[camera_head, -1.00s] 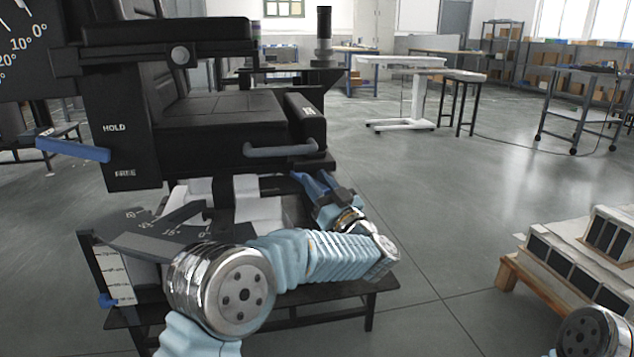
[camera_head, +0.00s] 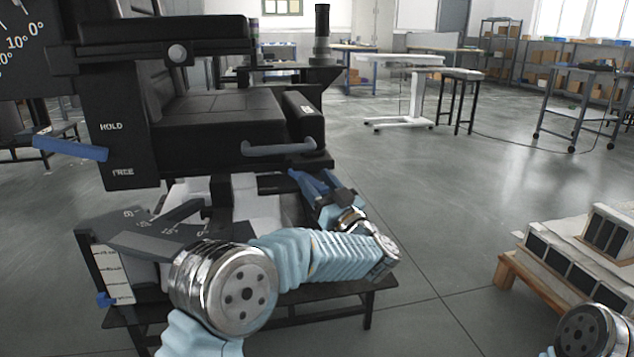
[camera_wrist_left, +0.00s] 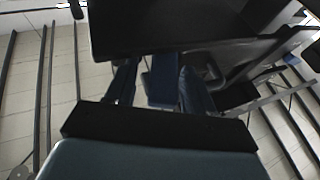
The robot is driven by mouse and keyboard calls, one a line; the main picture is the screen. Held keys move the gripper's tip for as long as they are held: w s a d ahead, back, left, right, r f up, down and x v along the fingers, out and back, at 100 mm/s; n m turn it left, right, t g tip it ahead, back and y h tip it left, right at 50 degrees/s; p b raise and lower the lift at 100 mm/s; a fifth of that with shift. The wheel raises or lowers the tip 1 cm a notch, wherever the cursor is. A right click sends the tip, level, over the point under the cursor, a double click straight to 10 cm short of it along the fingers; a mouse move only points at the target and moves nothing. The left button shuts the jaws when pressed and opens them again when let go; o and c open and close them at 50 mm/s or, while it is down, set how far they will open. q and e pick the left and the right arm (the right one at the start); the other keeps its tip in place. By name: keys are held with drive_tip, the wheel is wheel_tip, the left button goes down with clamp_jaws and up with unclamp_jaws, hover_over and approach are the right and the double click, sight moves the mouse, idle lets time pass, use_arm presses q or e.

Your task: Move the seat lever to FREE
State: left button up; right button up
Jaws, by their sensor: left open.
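A black seat (camera_head: 215,120) on a machine fills the left of the head view. A black panel marked HOLD and FREE (camera_head: 130,145) stands at its left. A blue lever (camera_head: 70,148) sticks out left from that panel, nearer the HOLD mark's height. My left gripper (camera_head: 312,183) is below the seat's front right corner, fingers up and to the left. In the left wrist view the gripper (camera_wrist_left: 160,85) is open, with a blue bar (camera_wrist_left: 163,78) between its fingers. I cannot tell whether they touch it or where it joins. My right gripper is out of view.
A grey-blue handle (camera_head: 280,148) runs along the seat's front, just above my left gripper. A dark angle plate (camera_head: 165,235) lies below the seat. A wooden stand (camera_head: 530,285) with panelled boxes is at the right. The floor between is clear.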

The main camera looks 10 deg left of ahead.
use_arm(q)
drive_tip(key=v, duration=1.3)
drive_tip(key=shift+s, duration=0.1)
